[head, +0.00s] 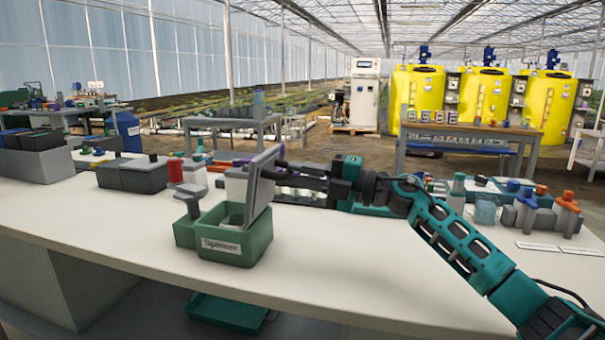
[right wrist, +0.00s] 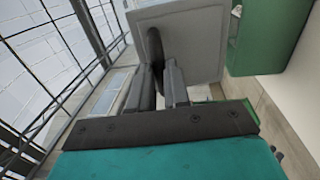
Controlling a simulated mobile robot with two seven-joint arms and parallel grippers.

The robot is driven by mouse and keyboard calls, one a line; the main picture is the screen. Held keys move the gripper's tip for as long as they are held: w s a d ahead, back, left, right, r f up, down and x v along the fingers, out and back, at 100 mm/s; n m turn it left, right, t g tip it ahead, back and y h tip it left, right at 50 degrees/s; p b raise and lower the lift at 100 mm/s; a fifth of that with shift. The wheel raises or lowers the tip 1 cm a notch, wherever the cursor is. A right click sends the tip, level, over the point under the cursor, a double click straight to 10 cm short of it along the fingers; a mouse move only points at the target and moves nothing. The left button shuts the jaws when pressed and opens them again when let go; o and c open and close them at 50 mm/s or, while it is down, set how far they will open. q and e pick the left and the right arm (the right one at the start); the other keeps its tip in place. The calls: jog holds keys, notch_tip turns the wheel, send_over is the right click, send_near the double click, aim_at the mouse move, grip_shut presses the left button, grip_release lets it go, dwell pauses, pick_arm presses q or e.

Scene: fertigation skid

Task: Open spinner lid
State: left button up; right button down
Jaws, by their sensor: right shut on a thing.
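The spinner is a green box (head: 235,243) with a white label on its front, standing on the white bench. Its grey lid (head: 262,187) stands steeply raised at the box's right side, so the box top is uncovered. My right gripper (head: 284,165) reaches in from the right and is shut on the lid at its outer face. In the right wrist view the fingers (right wrist: 163,85) close around a dark handle (right wrist: 156,48) on the grey lid, and the green box shows at the upper right. My left gripper is not in view.
A small grey-topped post (head: 187,200) stands at the box's left. Dark bins (head: 145,175) and a red-capped bottle (head: 175,170) sit behind it. Several bottles and blocks (head: 525,208) crowd the bench's right. The bench front (head: 110,225) is clear. A green tray (head: 226,312) lies below.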

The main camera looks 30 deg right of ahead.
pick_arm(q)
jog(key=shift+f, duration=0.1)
pick_arm(e)
jog(key=shift+a+f, duration=0.2)
jog(key=shift+f, duration=0.4)
jog(key=c, duration=1.1)
grip_release()
jog(key=shift+w, duration=0.1)
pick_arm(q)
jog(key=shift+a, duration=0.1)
pick_arm(e)
jog(key=shift+r, duration=0.15)
pick_arm(q)
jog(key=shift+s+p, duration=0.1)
jog(key=shift+p, duration=0.25)
pick_arm(e)
jog(key=v, duration=1.3)
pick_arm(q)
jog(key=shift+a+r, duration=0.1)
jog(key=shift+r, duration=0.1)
pick_arm(e)
jog(key=shift+w+r, duration=0.1)
jog(key=shift+r, duration=0.15)
